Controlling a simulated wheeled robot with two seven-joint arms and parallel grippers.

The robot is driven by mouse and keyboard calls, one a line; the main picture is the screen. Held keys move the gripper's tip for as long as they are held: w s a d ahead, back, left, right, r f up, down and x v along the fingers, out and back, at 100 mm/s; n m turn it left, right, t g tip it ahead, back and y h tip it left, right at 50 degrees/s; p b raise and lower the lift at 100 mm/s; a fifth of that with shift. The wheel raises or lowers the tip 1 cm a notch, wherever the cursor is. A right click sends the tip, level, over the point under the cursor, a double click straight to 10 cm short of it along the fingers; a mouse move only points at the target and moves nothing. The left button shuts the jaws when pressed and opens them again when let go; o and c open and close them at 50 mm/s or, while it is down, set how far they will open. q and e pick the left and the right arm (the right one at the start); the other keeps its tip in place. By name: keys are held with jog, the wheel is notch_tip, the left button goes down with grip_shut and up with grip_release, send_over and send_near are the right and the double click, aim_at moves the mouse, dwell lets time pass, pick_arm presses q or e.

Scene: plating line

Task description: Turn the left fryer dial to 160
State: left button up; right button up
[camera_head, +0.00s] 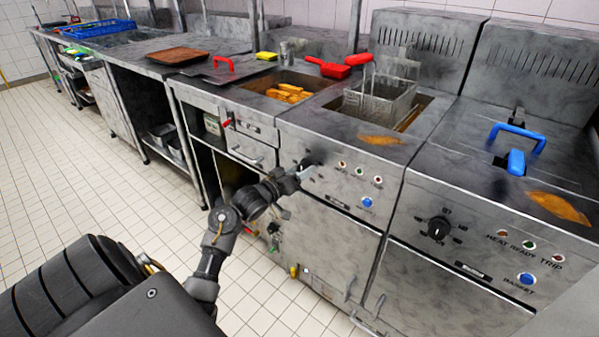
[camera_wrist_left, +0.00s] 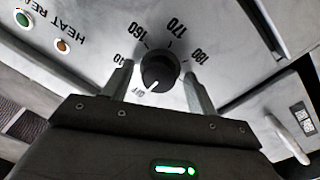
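The left fryer dial is a round black knob (camera_wrist_left: 160,72) with a white pointer line, on the grey front panel of the left fryer (camera_head: 335,195). In the left wrist view the pointer line is toward the OFF mark. The printed numbers 160, 170 and 180 show around the knob; another number is partly hidden by a finger. My left gripper (camera_wrist_left: 158,85) is open, with one finger on each side of the knob and a visible gap to it. In the head view the left gripper (camera_head: 302,173) is at this panel and hides most of the dial. My right gripper is not in view.
The right fryer has a similar dial (camera_head: 438,228) and a blue-handled lid (camera_head: 516,145). A wire basket (camera_head: 380,97) sits in the left fryer's well. Indicator lights and a blue button (camera_head: 367,202) lie right of my gripper. White tiled floor is clear at left.

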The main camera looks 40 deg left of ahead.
pick_arm(q)
jog(key=c, duration=0.8)
jog(key=shift+c, duration=0.4)
jog(key=shift+r+m, duration=0.15)
jog(key=shift+m, duration=0.15)
